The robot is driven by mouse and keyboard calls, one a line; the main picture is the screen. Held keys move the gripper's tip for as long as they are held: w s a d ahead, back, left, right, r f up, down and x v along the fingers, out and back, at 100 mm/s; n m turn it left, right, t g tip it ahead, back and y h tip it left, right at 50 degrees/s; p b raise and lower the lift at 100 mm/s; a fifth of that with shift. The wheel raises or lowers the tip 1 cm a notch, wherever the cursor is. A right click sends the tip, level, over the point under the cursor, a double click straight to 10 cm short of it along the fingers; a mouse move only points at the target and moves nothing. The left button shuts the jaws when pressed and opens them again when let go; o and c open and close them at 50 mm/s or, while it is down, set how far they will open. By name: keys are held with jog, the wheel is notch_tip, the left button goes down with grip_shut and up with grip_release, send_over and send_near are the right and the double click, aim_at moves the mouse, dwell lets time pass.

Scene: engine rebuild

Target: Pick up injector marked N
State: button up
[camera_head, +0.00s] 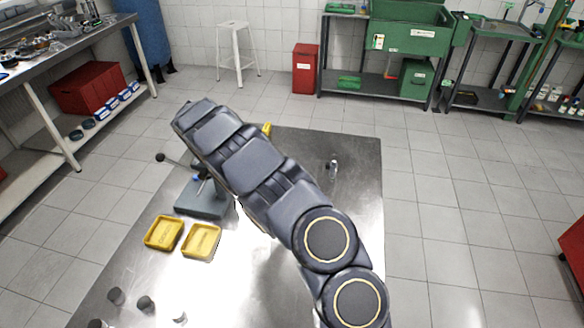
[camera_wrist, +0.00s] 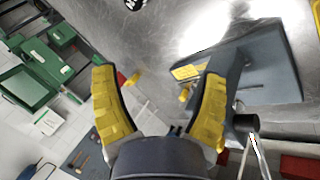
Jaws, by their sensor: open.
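No marking N can be read in either view. A small silvery upright part (camera_head: 333,168), possibly an injector, stands on the right side of the metal table in the head view. A dark round end (camera_wrist: 134,4) shows at the top of the wrist view; I cannot tell which part it is. My gripper (camera_wrist: 155,68) is open, with its two yellow fingers spread and nothing seen held between them. In the head view my arm hides most of the gripper.
A grey fixture (camera_head: 203,197) with a lever stands left of my arm; its base also shows in the wrist view (camera_wrist: 265,72). Two yellow trays (camera_head: 163,248) (camera_head: 217,243) lie in front of it. Several small cylindrical parts (camera_head: 146,303) stand at the table's front left.

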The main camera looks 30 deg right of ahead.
jog(key=s+d+m, duration=0.2)
jog(key=d+m, duration=0.2)
jog(key=d, duration=1)
jog(key=m+y, duration=0.2)
jog(key=m, duration=0.4)
send_over(332, 163)
jog(key=a, duration=0.1)
notch_tip(332, 163, down, 4)
jog(key=shift+w+d+f+t, duration=0.1)
jog(key=shift+d+f+t, duration=0.05)
jog(key=shift+f, duration=0.25)
jog(key=shift+w+d+f+t, duration=0.1)
jog(key=shift+d+f+t, duration=0.05)
jog(key=shift+f, duration=0.25)
jog(key=f, duration=0.3)
jog(key=shift+d+f, duration=0.4)
jog(key=shift+w+d+f, duration=0.15)
jog(key=shift+d+f, duration=0.15)
jog(key=shift+f, duration=0.35)
jog(key=c, duration=1.2)
